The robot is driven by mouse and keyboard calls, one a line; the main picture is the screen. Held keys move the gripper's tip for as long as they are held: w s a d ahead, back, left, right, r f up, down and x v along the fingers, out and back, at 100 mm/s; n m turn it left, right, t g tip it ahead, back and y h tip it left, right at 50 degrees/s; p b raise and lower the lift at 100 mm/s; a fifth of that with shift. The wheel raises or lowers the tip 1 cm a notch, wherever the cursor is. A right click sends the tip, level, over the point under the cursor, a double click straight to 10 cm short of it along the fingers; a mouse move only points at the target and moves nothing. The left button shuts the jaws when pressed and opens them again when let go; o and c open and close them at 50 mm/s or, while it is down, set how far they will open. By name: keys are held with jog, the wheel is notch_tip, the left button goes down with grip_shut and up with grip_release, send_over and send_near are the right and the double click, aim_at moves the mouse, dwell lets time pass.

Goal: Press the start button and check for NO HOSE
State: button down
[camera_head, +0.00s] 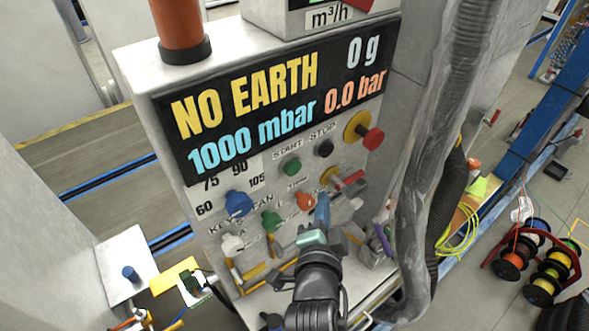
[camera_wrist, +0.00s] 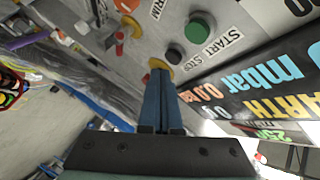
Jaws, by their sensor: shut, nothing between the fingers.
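The charging station panel (camera_head: 222,205) has a black display (camera_head: 275,98) reading NO EARTH, 0 g, 1000 mbar and 0.0 bar. The green start button (camera_head: 291,166) is under the START label; it also shows in the wrist view (camera_wrist: 200,28). The black stop button (camera_head: 324,148) is to its right and shows in the wrist view (camera_wrist: 175,55). My gripper (camera_head: 322,200) is in front of the panel, lower right of the start button in the head view. Its blue fingers (camera_wrist: 160,78) are together and empty. The start button is clear of them in both views.
A red knob on a yellow disc (camera_head: 370,136) projects right of the stop button. Orange, blue and green knobs sit below the buttons. A thick grey hose (camera_head: 440,130) hangs right of the panel. Cable reels (camera_head: 535,265) stand on the floor at right.

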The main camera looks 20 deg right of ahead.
aim_at(298, 169)
jog(key=w+a+b, duration=0.2)
jog(key=w, duration=0.4)
jog(key=shift+a, duration=0.15)
jog(key=shift+b, duration=0.4)
dwell(1.5)
jog(key=shift+w+a+b, duration=0.1)
jog(key=shift+w+b, duration=0.2)
jog(key=shift+w, duration=0.1)
jog(key=shift+w+a+b, duration=0.2)
jog(key=shift+w+b, duration=0.2)
jog(key=shift+w, duration=0.05)
dwell(0.8)
jog(key=shift+s, duration=0.15)
jog(key=shift+s+d, duration=0.3)
jog(key=shift+s, duration=0.4)
